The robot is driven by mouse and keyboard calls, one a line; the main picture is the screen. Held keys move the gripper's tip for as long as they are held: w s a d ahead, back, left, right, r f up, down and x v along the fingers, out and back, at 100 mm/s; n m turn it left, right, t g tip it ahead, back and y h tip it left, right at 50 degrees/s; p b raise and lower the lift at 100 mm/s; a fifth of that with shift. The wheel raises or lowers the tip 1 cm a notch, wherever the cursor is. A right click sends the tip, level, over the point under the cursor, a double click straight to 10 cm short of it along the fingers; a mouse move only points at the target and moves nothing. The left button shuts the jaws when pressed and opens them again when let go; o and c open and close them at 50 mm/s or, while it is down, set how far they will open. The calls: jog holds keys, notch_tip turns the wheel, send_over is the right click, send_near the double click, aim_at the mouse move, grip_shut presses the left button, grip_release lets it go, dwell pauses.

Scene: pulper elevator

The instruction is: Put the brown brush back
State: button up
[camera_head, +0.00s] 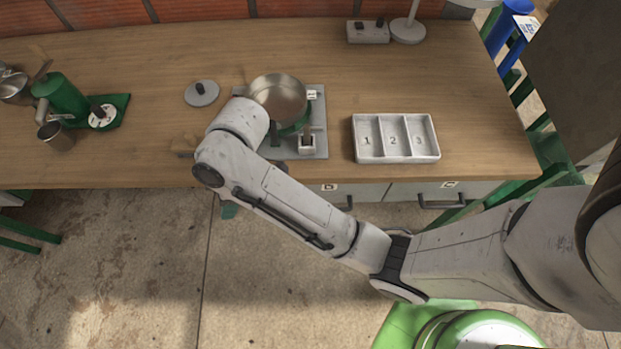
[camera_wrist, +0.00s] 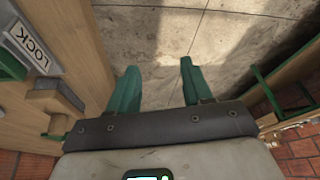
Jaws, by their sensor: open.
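I cannot surely tell which thing is the brown brush. A tan-brown wooden piece (camera_head: 185,147) lies by the counter's front edge, left of my arm, partly blending with the wood. A brown wooden block (camera_wrist: 50,103) shows at the left of the wrist view, near a LOCK label; I cannot tell if it is the same thing. A small white holder (camera_head: 307,147) with something dark brown in it stands on the grey plate. My gripper (camera_wrist: 157,88) has its two green fingers apart and empty, over bare floor; in the head view it is mostly hidden behind my arm.
A metal pan (camera_head: 278,97) stands on the grey plate (camera_head: 320,118). A white tray (camera_head: 396,160) with compartments 1, 2, 3 is to its right. A grey lid (camera_head: 202,93) and green grinder (camera_head: 62,97) are left. Drawers (camera_head: 440,192) sit below the counter edge.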

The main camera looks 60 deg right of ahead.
jog(key=s+d+f+m+h, duration=0.2)
jog(key=s+d+m, duration=0.3)
jog(key=s, duration=0.5)
jog(key=s+d+f+m+g+h, duration=0.1)
jog(key=s+d+f+m+h, duration=0.1)
jog(key=s+d+m, duration=0.3)
jog(key=s+d+f, duration=0.1)
jog(key=s+d, duration=0.3)
jog(key=s, duration=0.2)
jog(key=shift+s+m, duration=0.25)
jog(key=shift+m, duration=0.15)
